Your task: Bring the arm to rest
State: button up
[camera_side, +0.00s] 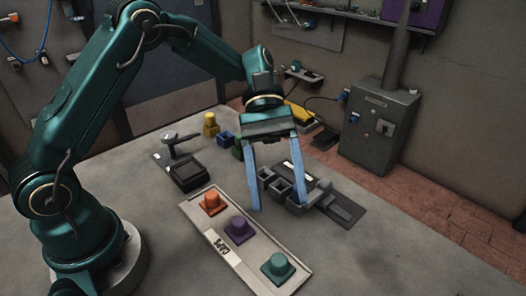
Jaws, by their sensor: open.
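My gripper (278,198) hangs from my green arm over the middle of the table. Its two long blue fingers point down and are spread apart, with nothing seen between them. Below and in front of it lies a pale tray marked CAPS (196,237). The tray carries an orange cap (211,202), a purple cap (239,229) and a teal cap (278,266). Behind and to the right of the fingers is a dark grey fixture (300,184) with block-like holders, partly hidden by the right finger.
A dark press-like device (187,172) stands behind the tray at left. A yellow piece (211,125) and a blue block (225,139) sit farther back. A grey control cabinet (380,125) stands beyond the table at right. The table's right front area is clear.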

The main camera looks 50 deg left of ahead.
jog(key=s+a+r+m+t+y, duration=0.4)
jog(key=s+a+m+t+y, duration=0.4)
jog(key=s+a+t, duration=0.2)
jog(key=shift+s+a+r+t+y, duration=0.2)
jog(key=shift+a+r+t+y, duration=0.2)
jog(key=shift+t, duration=0.1)
dwell(0.6)
